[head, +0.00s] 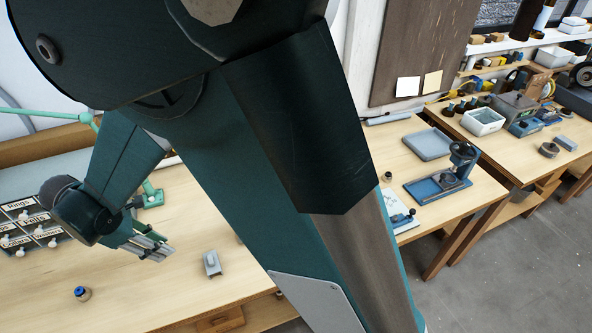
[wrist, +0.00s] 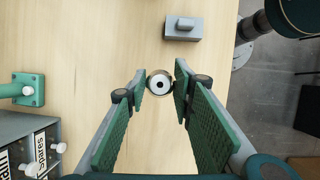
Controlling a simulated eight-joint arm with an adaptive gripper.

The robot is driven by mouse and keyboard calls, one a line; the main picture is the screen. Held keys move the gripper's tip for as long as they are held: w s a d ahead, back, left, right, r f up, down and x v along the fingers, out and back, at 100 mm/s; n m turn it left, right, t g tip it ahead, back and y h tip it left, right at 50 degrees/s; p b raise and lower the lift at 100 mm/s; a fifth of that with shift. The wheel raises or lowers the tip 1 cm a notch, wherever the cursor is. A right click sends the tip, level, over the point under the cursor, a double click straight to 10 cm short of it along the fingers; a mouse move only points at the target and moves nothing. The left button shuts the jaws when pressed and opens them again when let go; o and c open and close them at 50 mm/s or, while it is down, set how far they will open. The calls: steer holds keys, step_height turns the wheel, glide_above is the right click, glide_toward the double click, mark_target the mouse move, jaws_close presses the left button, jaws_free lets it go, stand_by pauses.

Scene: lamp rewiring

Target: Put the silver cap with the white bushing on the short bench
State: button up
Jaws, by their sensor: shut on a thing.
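My gripper (wrist: 160,86) is shut on the silver cap with the white bushing (wrist: 160,76), seen end-on between the fingertips in the wrist view. The cap shows as a metal ring around a white disc with a dark centre hole. In the head view my gripper (head: 158,252) is over the pale wooden bench at left; I cannot make out the cap there. A second wooden bench (head: 450,143) stands at right, with my arm covering part of the space between. I cannot tell which bench is the short one.
A grey block with a raised handle (head: 211,263) stands on the left bench. A blue and dark small part (head: 82,293) is at its front. Labelled drawers (head: 28,228) stand at left.

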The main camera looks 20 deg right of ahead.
step_height(320, 180, up, 5)
steer(key=shift+r, duration=0.1)
steer(key=w+d+b, duration=0.1)
steer(key=w+d, duration=0.7)
steer(key=d, duration=0.3)
steer(key=w+d+f+b, duration=0.1)
steer(key=w+d, duration=0.6)
steer(key=d, duration=0.5)
steer(key=w+d, duration=0.8)
steer(key=d, duration=0.3)
steer(key=w+d+n+b, duration=0.1)
steer(key=w+d+b, duration=0.15)
steer(key=d, duration=2.65)
steer(key=s+d, duration=0.5)
steer(key=d, duration=0.9)
steer(key=s+d+n+b, duration=0.1)
steer(key=s+d, duration=0.4)
steer(key=d, duration=0.9)
steer(key=s+d, duration=0.5)
steer(key=d, duration=0.9)
step_height(320, 180, down, 9)
steer(key=shift+w+a+t, duration=0.2)
steer(key=shift+a+t, duration=0.05)
steer(key=shift+t, duration=0.15)
